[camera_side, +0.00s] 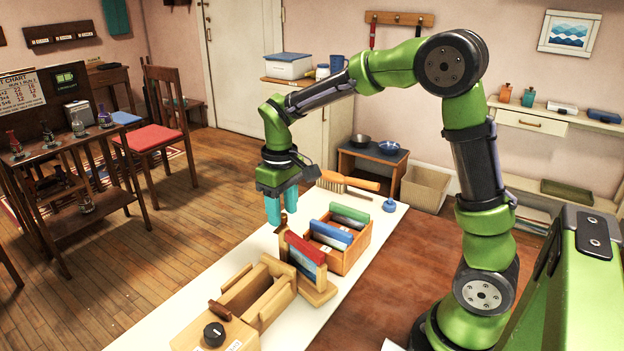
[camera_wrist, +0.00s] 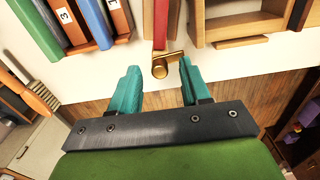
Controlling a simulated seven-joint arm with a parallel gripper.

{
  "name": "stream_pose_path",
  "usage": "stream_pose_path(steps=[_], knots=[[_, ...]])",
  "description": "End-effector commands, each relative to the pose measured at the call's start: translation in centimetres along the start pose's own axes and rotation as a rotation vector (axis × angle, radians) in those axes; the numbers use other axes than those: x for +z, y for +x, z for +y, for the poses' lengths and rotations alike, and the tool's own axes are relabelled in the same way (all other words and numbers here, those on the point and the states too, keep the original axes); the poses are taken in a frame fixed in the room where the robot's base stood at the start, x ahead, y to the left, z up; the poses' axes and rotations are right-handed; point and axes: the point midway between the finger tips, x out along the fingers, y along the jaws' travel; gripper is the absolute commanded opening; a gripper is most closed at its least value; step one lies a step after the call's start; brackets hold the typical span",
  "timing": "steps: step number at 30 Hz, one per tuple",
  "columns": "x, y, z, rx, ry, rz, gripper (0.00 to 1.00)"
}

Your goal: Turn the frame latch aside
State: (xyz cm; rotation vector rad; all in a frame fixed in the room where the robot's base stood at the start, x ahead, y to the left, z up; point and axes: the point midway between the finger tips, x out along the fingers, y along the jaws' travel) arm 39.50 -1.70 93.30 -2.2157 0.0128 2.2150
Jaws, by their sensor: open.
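A wooden frame stand (camera_side: 318,291) stands upright on the white surface and holds a red-topped panel (camera_side: 306,248). In the wrist view the panel's red edge (camera_wrist: 160,18) runs down to a small brass latch (camera_wrist: 160,71). The latch has a round end and an arm pointing right and slightly up in the picture. My gripper (camera_side: 281,212) points down at the far end of the stand, its teal fingers apart. In the wrist view my gripper (camera_wrist: 159,73) has one finger on each side of the latch, with visible gaps. I cannot tell the fingertips' exact height against it.
A wooden box of coloured folders (camera_side: 352,258) stands close to the right of the stand. An open wooden box (camera_side: 258,298) and a block with a black knob (camera_side: 214,334) sit nearer the camera. A brush (camera_side: 347,182) and a blue stamp-like item (camera_side: 389,205) lie beyond.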

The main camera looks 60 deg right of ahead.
Motion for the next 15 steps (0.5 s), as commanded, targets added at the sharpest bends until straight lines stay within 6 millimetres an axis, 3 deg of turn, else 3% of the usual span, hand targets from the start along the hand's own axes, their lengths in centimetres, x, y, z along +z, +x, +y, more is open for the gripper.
stream_pose_path(steps=[10,15], knots=[[0.02,0.49,0.01,0.000,0.000,0.000,0.47],[0.01,0.47,0.01,0.000,0.000,0.000,0.22]])
